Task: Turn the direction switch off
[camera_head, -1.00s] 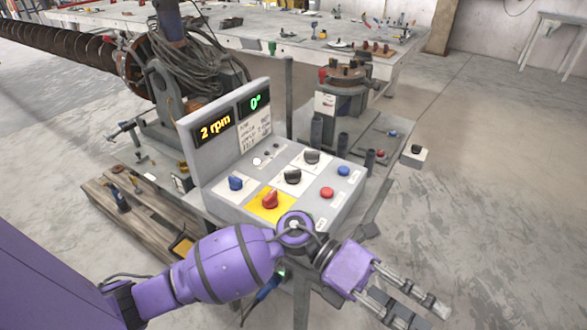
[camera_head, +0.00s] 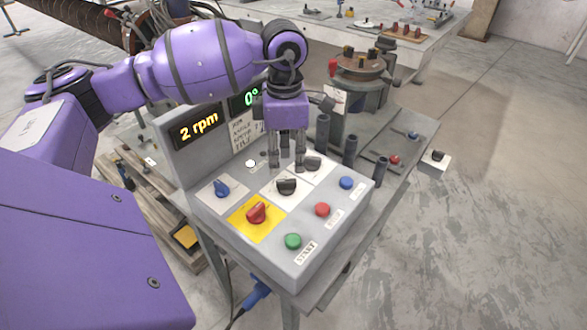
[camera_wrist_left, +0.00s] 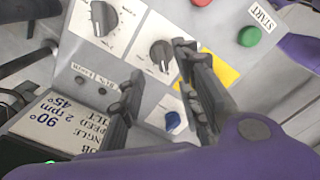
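The control box (camera_head: 225,232) carries several knobs: a blue knob (camera_head: 221,188), a red knob (camera_head: 256,212) on a yellow plate, and two black knobs, the nearer one (camera_head: 287,187) and the farther one (camera_head: 313,163). I cannot read which one is the direction switch. My left gripper (camera_head: 286,165) points down over the back of the panel, close to the black knobs, its fingers apart and empty. In the left wrist view, the blue knob (camera_wrist_left: 172,121) and a black knob (camera_wrist_left: 160,52) show near the fingers. My right gripper is not in view.
Green (camera_head: 293,241), red (camera_head: 323,209) and blue (camera_head: 346,183) buttons line the panel's right side. The upright display (camera_head: 197,123) reads 2 rpm and 0°, close behind the gripper. Dark posts (camera_head: 349,150) stand right of the box. Open floor lies farther right.

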